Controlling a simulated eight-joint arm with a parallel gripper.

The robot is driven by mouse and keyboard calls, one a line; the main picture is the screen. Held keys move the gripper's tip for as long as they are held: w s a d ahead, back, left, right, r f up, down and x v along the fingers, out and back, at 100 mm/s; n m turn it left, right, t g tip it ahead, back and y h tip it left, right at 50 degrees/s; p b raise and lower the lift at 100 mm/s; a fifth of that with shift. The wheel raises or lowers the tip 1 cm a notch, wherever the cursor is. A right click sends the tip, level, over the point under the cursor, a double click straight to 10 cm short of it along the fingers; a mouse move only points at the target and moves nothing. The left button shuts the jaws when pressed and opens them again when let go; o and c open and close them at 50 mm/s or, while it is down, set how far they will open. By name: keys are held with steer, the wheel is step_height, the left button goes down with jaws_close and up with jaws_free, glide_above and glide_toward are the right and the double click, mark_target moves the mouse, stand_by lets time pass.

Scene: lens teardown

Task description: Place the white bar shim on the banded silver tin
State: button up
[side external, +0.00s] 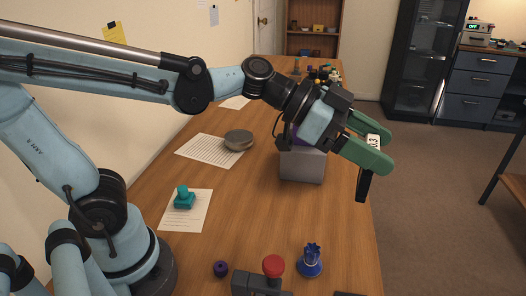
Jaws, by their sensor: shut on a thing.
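My gripper (382,150) has green fingers and is shut on the white bar shim (373,139), which bears dark markings like "0.3". It holds the shim in the air near the table's right edge. A dark piece hangs below the fingers; I cannot tell whether it belongs to the shim or the gripper. The banded silver tin (238,140) appears as a low round grey tin with a darker side. It lies on a printed sheet (200,150) to the left of my gripper, well apart from the shim.
A grey box (303,168) with something purple stands between tin and gripper. A teal stamp-like piece (184,201) lies on paper nearer. Small items crowd the far end.

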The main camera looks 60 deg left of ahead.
steer(key=w+a+n+t+y, duration=0.2)
steer(key=w+a+n+y, duration=0.15)
steer(key=a, duration=0.55)
steer(key=w+a+n+t+y, duration=0.2)
steer(key=w+a, duration=0.3)
steer(key=a, duration=0.3)
steer(key=a+n+t+y, duration=0.2)
steer(key=a+n+y, duration=0.35)
steer(key=a, duration=1.45)
steer(key=shift+s+a+f, duration=0.2)
steer(key=shift+a+f, duration=1.75)
steer(key=shift+f, duration=0.7)
steer(key=shift+s+a+f, duration=0.15)
steer(key=shift+a+f, duration=1.8)
steer(key=shift+f, duration=0.7)
steer(key=shift+s+a+f, duration=0.2)
steer(key=shift+a+f, duration=1.75)
steer(key=shift+f, duration=0.7)
steer(key=shift+f, duration=0.1)
